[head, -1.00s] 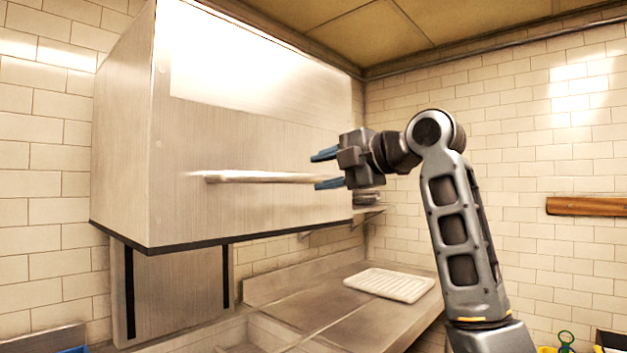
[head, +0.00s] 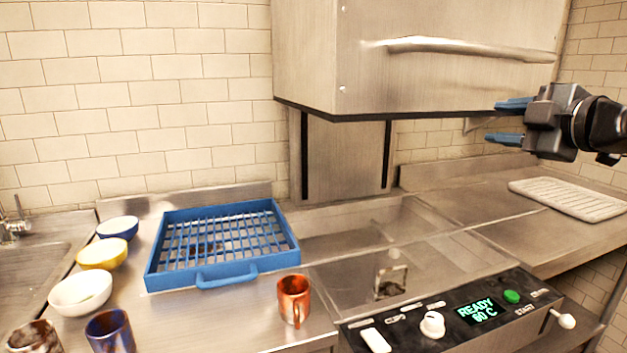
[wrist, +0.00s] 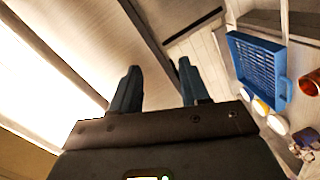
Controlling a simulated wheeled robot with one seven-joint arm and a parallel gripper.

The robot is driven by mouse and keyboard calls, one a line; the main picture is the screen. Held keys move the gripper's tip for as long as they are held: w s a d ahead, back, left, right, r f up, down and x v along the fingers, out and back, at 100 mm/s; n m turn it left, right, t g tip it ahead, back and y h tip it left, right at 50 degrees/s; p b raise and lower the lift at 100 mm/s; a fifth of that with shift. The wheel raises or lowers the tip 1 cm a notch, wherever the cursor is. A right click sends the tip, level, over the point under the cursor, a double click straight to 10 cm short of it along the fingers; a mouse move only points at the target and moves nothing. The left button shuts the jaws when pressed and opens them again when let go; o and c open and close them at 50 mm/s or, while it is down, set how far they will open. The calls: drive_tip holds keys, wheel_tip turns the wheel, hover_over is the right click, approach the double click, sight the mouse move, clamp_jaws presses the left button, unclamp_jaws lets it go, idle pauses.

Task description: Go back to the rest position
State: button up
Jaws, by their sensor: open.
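My gripper (head: 512,121) is at the right of the head view, beside the right part of the raised steel hood (head: 420,75) with its long bar handle (head: 450,46). Its two blue fingers are apart, with nothing between them. The gripper also shows in the wrist view (wrist: 158,85), fingers spread and empty. Only the wrist end of my arm is in the head view; the rest is outside the picture.
A blue rack (head: 222,281) stands on the left counter. A copper mug (head: 294,301), several bowls and a blue cup (head: 110,332) are near it. The control panel (head: 470,318) reads READY 60 C. A white ribbed tray (head: 568,199) lies on the right counter.

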drive_tip(key=s+a+f+m+h, duration=0.1)
drive_tip(key=s+a+f+m, duration=0.15)
drive_tip(key=f, duration=0.65)
drive_tip(key=s+a+f+m+h, duration=0.1)
drive_tip(key=s+f+m, duration=0.25)
drive_tip(key=f, duration=0.65)
drive_tip(key=s+a+f+m+h, duration=0.1)
drive_tip(key=s+a+f+m, duration=0.15)
drive_tip(key=s+f, duration=0.45)
drive_tip(key=s+a+f+m+h, duration=0.1)
drive_tip(key=s+a+f+m, duration=0.1)
drive_tip(key=s+f+m, duration=0.4)
drive_tip(key=s+a+f+h, duration=0.1)
drive_tip(key=s+f, duration=0.2)
drive_tip(key=s, duration=0.6)
drive_tip(key=s+a+f, duration=0.1)
drive_tip(key=s+f, duration=0.1)
drive_tip(key=s, duration=0.6)
drive_tip(key=s+r+m, duration=0.1)
drive_tip(key=s+r, duration=0.1)
drive_tip(key=s, duration=0.6)
drive_tip(key=s+r+m, duration=0.1)
drive_tip(key=s+r, duration=0.1)
drive_tip(key=s, duration=0.7)
drive_tip(key=shift+a+r+m+g+y, duration=0.3)
drive_tip(key=shift+r+m+g, duration=0.05)
drive_tip(key=shift+r+g, duration=0.05)
